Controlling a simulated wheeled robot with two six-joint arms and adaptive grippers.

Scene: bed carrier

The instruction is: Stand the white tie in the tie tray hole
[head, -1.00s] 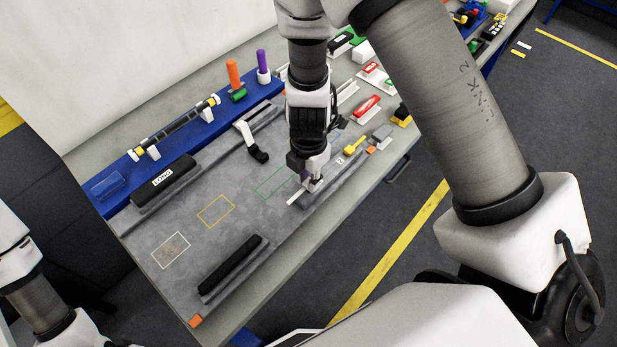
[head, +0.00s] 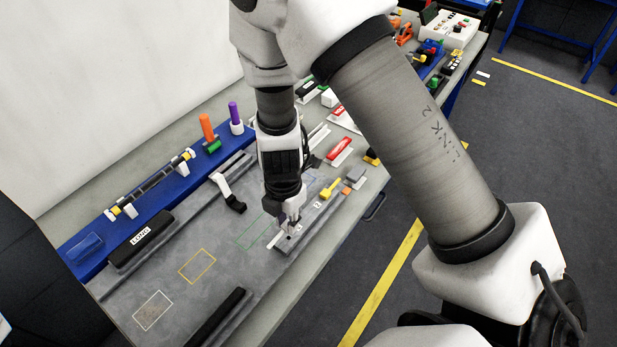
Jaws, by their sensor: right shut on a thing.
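The white tie (head: 274,241) is a short thin white strip in the head view. My right gripper (head: 288,229) points down and is shut on it, low over the grey work board. The tie's free end sticks out to the lower left and looks tilted, not upright. A long grey tray (head: 298,236), which seems to be the tie tray, lies along the board's right edge, just beside and under the gripper. The fingers hide part of it, and I cannot make out its hole. My left gripper is out of view.
A black block marked LONG (head: 140,240) lies at left, and a black bar (head: 217,318) at the front. A white and black clamp (head: 228,193) stands behind the board's middle. A yellow piece (head: 331,187) lies beyond the tray. The outlined middle area is clear.

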